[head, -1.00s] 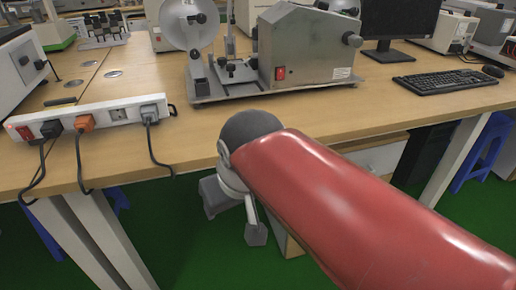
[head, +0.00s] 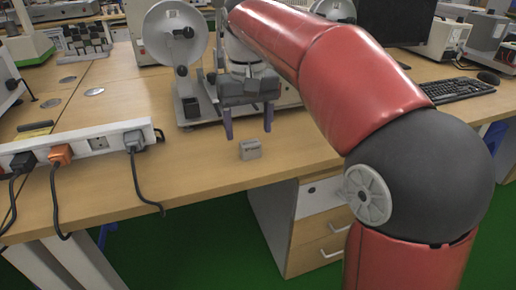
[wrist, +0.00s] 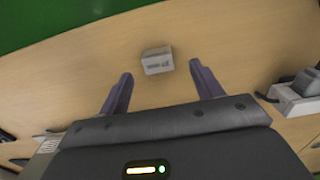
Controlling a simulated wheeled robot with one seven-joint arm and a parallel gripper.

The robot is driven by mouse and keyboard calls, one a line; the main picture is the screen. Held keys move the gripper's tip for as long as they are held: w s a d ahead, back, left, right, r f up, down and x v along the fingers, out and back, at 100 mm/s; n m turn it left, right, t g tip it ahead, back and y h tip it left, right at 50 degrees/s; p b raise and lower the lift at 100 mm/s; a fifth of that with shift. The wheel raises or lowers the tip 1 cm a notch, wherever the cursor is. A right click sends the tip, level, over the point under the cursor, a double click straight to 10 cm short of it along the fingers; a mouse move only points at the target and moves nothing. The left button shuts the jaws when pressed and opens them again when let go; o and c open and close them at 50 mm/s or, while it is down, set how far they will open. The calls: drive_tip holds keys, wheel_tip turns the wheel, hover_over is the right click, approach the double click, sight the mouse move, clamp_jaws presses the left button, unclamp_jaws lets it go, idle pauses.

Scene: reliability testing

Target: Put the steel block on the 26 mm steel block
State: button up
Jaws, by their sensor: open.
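A small grey block (head: 250,149) with dark lettering lies on the wooden table near its front edge. It also shows in the wrist view (wrist: 157,61), just past the fingertips. The lettering is too small to read, so I cannot tell which of the steel blocks it is. I cannot make out a second block for certain. My gripper (head: 248,128) is open and empty, its two purple-grey fingers pointing down above and slightly behind the block. In the wrist view, the fingers (wrist: 160,70) stand apart on either side of the block's line, not touching it.
A testing machine with a round disc (head: 166,48) stands behind my gripper, partly hidden by my arm. A power strip (head: 85,145) with cables lies on the left. A keyboard (head: 458,91) is at the right. Bare table surrounds the block.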

sight(250, 143)
drive_tip(key=f, duration=0.5)
drive_tip(key=shift+w+d+f+b, duration=0.15)
drive_tip(key=shift+w+f+b, duration=0.1)
drive_tip(key=shift+b, duration=0.1)
drive_tip(key=c, duration=1.2)
drive_tip(key=shift+c, duration=1)
drive_tip(key=shift+r, duration=0.15)
